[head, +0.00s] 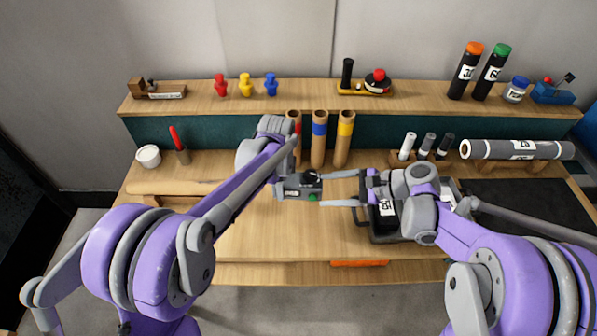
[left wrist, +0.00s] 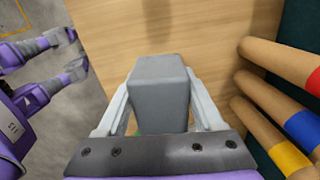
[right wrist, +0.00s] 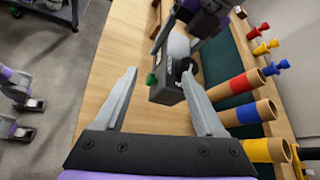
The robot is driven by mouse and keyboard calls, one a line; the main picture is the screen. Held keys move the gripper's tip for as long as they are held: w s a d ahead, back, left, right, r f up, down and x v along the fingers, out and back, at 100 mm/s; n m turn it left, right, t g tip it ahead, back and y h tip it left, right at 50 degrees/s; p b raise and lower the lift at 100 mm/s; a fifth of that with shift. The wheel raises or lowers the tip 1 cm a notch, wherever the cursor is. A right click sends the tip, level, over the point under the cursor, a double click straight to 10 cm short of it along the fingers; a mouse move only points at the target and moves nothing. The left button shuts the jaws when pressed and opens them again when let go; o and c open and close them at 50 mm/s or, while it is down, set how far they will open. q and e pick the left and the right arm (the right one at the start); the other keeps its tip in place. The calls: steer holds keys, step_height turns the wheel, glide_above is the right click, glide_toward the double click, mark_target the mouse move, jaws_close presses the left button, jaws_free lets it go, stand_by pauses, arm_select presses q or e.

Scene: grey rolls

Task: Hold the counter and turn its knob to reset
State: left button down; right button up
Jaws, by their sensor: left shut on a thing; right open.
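The counter is a small grey box (head: 296,190) with a dark face, held above the bench. My left gripper (left wrist: 158,100) is shut on it, one finger on each side, and the box fills the gap in the left wrist view. A green knob (right wrist: 152,79) sticks out from the counter (right wrist: 168,85); it shows as a small green spot (head: 312,198) in the head view. My right gripper (head: 325,189) is open, its fingers pointing left at the counter. In the right wrist view, the knob appears between its fingertips; I cannot tell whether they touch the counter.
Tubes with red, blue and yellow bands (head: 319,140) stand just behind the counter. A black tray (head: 378,237) lies under my right gripper. A white cup (head: 148,156) stands at the left. The shelf (head: 200,103) holds colored pegs and bottles. The bench's front middle is clear.

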mark_target(298, 177)
steer(key=w+m+y, duration=0.1)
steer(key=w+d+m+y, duration=0.1)
steer(key=w+y, duration=0.1)
steer(key=shift+w+d+f+m+y, duration=0.2)
steer(key=shift+d+f+m+y, duration=0.05)
steer(key=shift+d+m+y, duration=0.15)
steer(key=w+a, duration=0.1)
steer(key=a, duration=0.2)
steer(key=w+a+m+y, duration=0.1)
steer(key=a, duration=0.2)
steer(key=w+a+y, duration=0.1)
steer(key=a, duration=0.3)
steer(key=shift+f, duration=0.2)
jaws_close()
